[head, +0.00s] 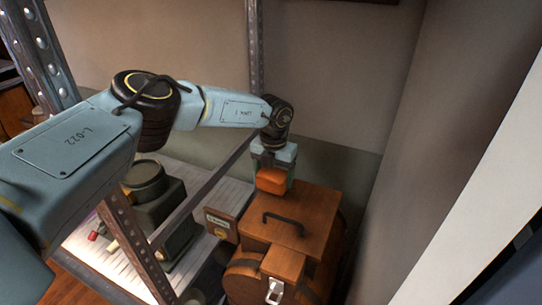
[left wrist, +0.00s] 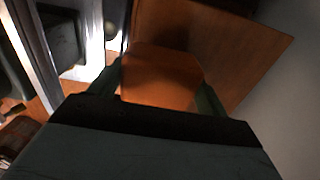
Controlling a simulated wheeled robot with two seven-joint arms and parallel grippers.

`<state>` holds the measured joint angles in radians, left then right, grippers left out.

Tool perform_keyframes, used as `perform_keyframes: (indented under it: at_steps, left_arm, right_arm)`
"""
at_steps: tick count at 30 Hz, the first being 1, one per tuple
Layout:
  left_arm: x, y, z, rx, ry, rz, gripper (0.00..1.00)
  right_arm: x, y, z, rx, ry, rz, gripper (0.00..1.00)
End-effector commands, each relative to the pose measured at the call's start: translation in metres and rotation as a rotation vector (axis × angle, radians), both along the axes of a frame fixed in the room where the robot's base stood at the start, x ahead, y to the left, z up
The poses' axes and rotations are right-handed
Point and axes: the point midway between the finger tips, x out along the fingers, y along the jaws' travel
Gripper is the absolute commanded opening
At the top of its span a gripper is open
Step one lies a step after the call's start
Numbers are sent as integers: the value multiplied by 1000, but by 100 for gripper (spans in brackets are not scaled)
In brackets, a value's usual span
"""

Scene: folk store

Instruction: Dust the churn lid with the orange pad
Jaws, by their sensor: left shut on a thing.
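My left gripper (head: 272,172) is shut on the orange pad (head: 271,180), which also shows between the fingers in the left wrist view (left wrist: 160,75). The wooden churn (head: 262,285) stands in the lower middle of the head view. Its lid (head: 300,232) is a flat brown wooden board with a dark curved handle (head: 284,222). The pad is at the lid's far left edge, behind the handle. I cannot tell whether it touches the lid. In the left wrist view the lid (left wrist: 235,45) lies beyond the pad. My right gripper is not in view.
A metal rack post (head: 135,240) and rail stand left of the churn, under my left arm. A dark machine (head: 160,205) sits on the pale shelf (head: 90,250) there. A small labelled wooden board (head: 221,224) is beside the churn. Walls close in behind and to the right.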

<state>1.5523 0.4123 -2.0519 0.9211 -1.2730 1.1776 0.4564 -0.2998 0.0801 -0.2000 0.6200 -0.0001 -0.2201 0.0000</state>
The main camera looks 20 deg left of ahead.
Motion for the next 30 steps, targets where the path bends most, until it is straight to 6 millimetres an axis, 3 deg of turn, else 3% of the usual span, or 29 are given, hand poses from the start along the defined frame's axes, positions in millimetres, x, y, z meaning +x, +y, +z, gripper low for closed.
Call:
perform_keyframes:
  at_steps: [18, 30]
  left_arm:
    - [4, -9, 57, -1, -1, -15, 55]
    - [4, -10, 60, 0, -1, -16, 55]
  right_arm:
    - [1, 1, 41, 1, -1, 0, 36]
    - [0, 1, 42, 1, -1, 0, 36]
